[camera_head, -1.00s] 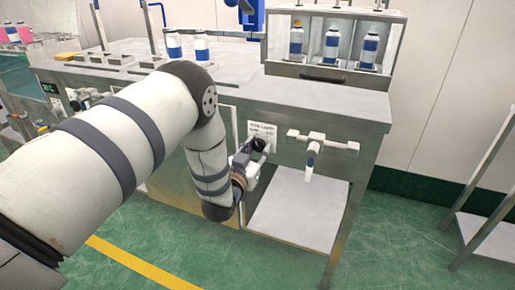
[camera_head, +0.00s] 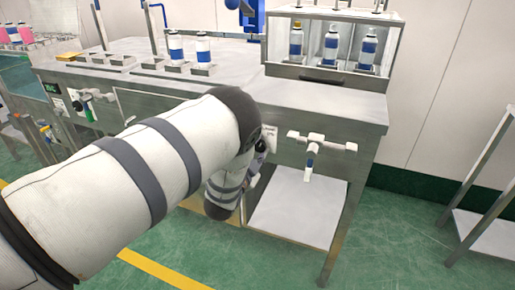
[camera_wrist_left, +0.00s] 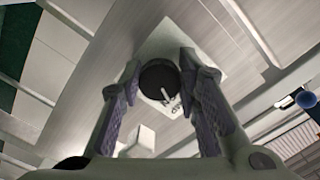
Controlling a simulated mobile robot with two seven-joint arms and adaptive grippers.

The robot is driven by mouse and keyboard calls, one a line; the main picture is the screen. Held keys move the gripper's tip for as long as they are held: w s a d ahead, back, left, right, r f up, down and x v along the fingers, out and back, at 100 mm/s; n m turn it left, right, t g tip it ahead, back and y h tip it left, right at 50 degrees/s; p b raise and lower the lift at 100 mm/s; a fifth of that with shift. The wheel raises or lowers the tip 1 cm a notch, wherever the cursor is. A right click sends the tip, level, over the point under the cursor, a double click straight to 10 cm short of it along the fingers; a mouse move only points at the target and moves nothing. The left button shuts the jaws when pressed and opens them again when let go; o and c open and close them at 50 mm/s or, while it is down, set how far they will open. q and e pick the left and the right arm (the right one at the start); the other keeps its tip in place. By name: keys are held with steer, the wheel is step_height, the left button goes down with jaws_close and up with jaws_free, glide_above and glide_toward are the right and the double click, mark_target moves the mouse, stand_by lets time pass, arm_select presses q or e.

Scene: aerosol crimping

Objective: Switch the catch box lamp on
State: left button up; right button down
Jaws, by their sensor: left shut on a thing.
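A dark round switch knob (camera_wrist_left: 158,76) with a pale pointer sits on a white label plate (camera_wrist_left: 172,100) on the metal bench front. My left gripper (camera_wrist_left: 160,68) has one finger on each side of the knob and is shut on it. In the head view, only a sliver of the plate (camera_head: 270,137) shows beside my left arm, and the knob is hidden. The gripper (camera_head: 260,158) is mostly hidden behind the arm there. I cannot make out a lit lamp. My right gripper is not in view.
A glass-fronted box (camera_head: 332,72) with three blue-banded bottles stands on the bench (camera_head: 330,98). A white pipe fitting (camera_head: 322,143) sticks out just right of the plate. A lower shelf (camera_head: 300,208) is bare. A metal rack (camera_head: 480,190) stands at the right.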

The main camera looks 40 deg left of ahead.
arm_select(q)
steer(key=shift+m, duration=0.6)
steer(key=o, duration=1.2)
steer(key=v, duration=1.2)
steer(key=shift+s, duration=0.1)
